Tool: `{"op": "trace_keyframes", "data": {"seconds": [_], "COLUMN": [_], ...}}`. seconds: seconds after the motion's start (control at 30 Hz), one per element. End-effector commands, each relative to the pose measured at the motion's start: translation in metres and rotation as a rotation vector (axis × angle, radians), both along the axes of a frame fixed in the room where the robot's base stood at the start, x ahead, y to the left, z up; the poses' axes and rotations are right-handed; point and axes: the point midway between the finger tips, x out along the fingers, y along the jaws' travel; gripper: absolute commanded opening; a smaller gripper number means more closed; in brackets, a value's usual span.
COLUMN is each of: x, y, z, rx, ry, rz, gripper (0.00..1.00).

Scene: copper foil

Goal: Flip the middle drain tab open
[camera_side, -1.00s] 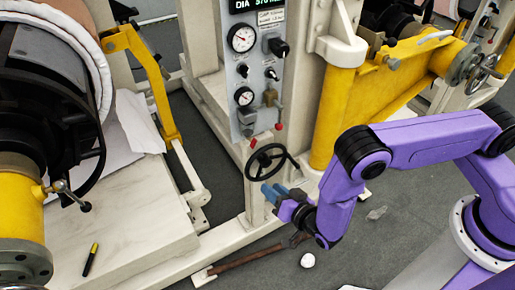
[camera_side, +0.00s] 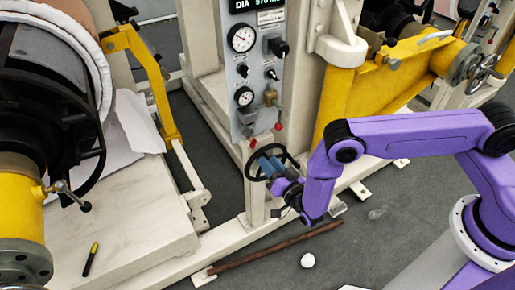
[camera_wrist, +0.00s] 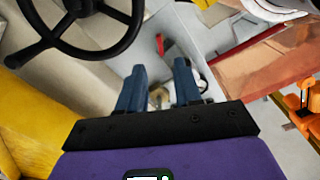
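My gripper (camera_side: 272,167) is in front of the black handwheel (camera_side: 254,168) in the side view, below the gauge panel (camera_side: 243,70). In the wrist view its two blue fingers (camera_wrist: 159,72) are spread apart, with nothing seen held. A small brass-coloured fitting (camera_wrist: 158,98) shows between and beyond the fingers, and a red lever (camera_wrist: 165,46) lies past their tips. In the side view a brass fitting (camera_side: 270,97) and a red-tipped lever (camera_side: 279,126) are on the panel's lower part. I cannot make out which part is the middle drain tab.
The handwheel also fills the upper left of the wrist view (camera_wrist: 125,38). A yellow beam (camera_side: 385,85) stands behind the arm. A brown rod (camera_side: 270,249) and a white ball (camera_side: 308,260) lie on the floor. A marker (camera_side: 91,259) lies on the pale platform at left.

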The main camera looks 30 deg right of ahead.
Motion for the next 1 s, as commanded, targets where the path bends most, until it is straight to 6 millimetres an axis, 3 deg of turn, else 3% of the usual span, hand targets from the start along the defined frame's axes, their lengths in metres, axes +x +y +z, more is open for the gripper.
{"op": "trace_keyframes", "data": {"seconds": [0.2, 0.4, 0.87, 1.0], "x": [0.041, 0.066, 0.078, 0.078], "y": [-0.001, 0.0, 0.0, 0.0], "z": [0.0, 0.0, 0.0, 0.0], "rx": [0.003, 0.001, -0.001, -0.001], "ry": [-0.001, 0.0, 0.0, 0.0], "rz": [-0.003, -0.001, 0.001, 0.001], "gripper": [0.34, 0.34, 0.34, 0.0]}}
